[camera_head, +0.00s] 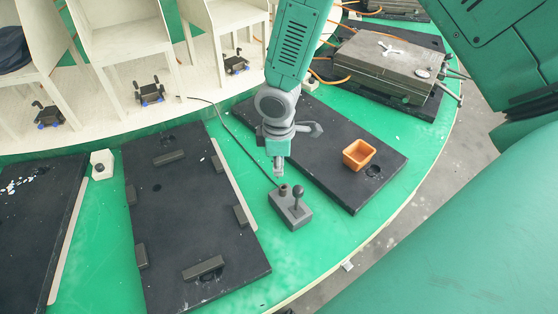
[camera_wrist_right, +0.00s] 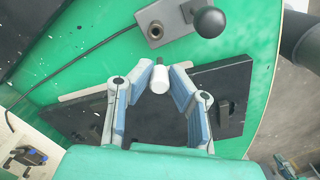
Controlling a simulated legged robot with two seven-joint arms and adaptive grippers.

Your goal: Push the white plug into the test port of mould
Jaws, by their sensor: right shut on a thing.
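My right gripper (camera_head: 279,168) points down just above a small grey block (camera_head: 290,209), which has a round port (camera_head: 283,190) and a ball-topped lever (camera_head: 298,191). In the right wrist view my right gripper (camera_wrist_right: 160,82) is shut on the white plug (camera_wrist_right: 157,80), its dark tip pointing towards the block (camera_wrist_right: 170,17). The port (camera_wrist_right: 155,32) shows beyond the tip, and there is a visible gap between them. The plug is too small to make out in the head view. A grey metal mould (camera_head: 385,66) with orange cables lies at the upper right. My left gripper is not in view.
Another black plate (camera_head: 190,225) with raised blocks lies to the left. A white hex piece (camera_head: 102,164) sits between plates. A black cable (camera_head: 240,140) runs beside the gripper.

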